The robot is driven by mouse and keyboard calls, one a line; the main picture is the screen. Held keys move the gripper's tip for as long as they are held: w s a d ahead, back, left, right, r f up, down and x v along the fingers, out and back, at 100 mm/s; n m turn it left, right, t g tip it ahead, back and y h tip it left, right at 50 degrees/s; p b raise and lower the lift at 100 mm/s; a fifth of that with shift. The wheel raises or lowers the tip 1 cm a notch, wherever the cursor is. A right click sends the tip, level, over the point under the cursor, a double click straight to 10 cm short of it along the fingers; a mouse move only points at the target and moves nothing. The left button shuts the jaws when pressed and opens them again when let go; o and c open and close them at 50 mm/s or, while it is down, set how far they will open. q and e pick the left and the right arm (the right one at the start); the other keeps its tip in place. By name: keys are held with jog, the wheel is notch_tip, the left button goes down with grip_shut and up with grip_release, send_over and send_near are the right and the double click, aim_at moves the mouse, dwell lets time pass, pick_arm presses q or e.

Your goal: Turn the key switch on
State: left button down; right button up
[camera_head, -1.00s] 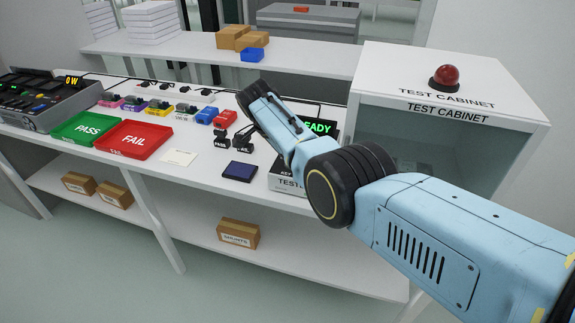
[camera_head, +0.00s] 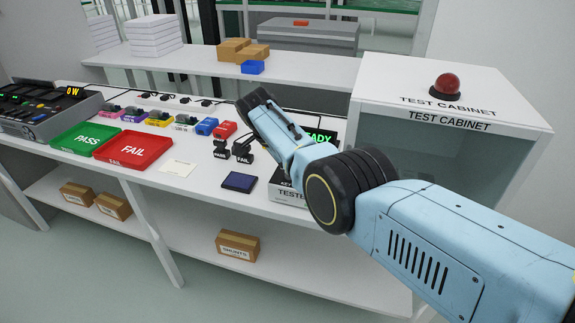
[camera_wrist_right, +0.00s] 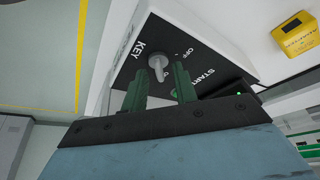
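The key switch (camera_wrist_right: 157,65) is a light grey knob on a black panel (camera_wrist_right: 190,50) marked KEY, OFF and START, in the right wrist view. My right gripper (camera_wrist_right: 160,76) has two dark green fingers, apart, one on each side of the knob. Gaps show between the fingers and the knob, and I cannot tell whether either touches it. In the head view my right arm covers much of the tester box (camera_head: 289,197), whose green display (camera_head: 322,136) reads READY; the knob and right fingertips are hidden there. My left gripper is not in view.
A test cabinet (camera_head: 520,105) with a red dome lamp (camera_head: 445,86) stands right of the tester. A dark blue pad (camera_head: 239,182), black FAIL stamp (camera_head: 243,153), red FAIL tray (camera_head: 133,148) and green PASS tray (camera_head: 87,139) lie left. A yellow block (camera_wrist_right: 300,38) sits near the panel.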

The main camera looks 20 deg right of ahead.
jog(key=shift+r, duration=0.1)
